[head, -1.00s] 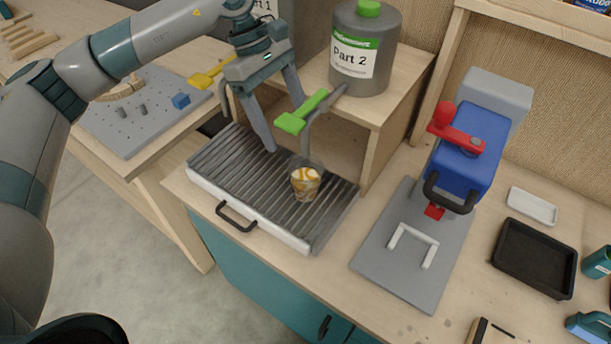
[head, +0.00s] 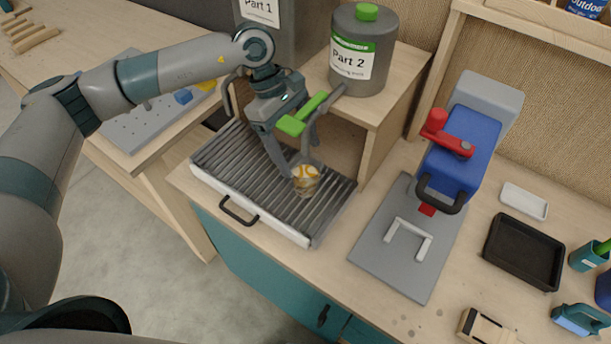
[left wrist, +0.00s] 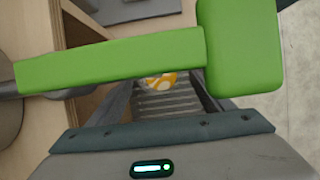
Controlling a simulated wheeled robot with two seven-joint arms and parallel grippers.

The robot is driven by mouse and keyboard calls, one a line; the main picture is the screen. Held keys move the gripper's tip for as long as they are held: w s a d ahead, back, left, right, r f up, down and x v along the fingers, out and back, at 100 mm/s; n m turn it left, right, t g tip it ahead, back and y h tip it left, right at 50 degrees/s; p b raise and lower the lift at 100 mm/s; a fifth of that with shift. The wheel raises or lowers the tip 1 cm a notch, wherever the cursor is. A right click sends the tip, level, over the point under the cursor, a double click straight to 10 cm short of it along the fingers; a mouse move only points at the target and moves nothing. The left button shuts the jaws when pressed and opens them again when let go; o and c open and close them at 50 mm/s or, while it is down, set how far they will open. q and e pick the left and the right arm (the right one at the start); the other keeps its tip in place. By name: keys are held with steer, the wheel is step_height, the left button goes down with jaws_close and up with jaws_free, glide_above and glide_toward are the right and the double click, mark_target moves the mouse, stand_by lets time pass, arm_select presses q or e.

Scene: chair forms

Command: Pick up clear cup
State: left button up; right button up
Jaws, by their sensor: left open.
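The clear cup (head: 305,187) holds a white and orange swirl and stands upright on the ribbed grill tray (head: 240,175). My left gripper (head: 302,165) is open and reaches down at the cup, with one finger close to its left side. The other finger is partly hidden behind the green-handled tap lever (head: 303,117), so I cannot tell whether the fingers touch the cup. In the left wrist view the cup (left wrist: 158,81) shows partly below the green lever (left wrist: 110,62), between the fingers. My right gripper is not in view.
The green lever and its spout hang over the cup, close to my gripper. The grey "Part 2" container (head: 364,55) stands on a wooden shelf behind. A blue press with a red handle (head: 457,150) and a black tray (head: 523,253) are to the right.

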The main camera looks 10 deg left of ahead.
mark_target(305, 166)
arm_select(q)
steer(key=p+x, duration=0.3)
steer(key=x, duration=0.1)
steer(key=shift+s+d+f+p, duration=0.1)
steer(key=shift+d+p, duration=0.1)
steer(key=shift+p, duration=0.15)
steer(key=shift+f, duration=0.25)
steer(key=c, duration=0.9)
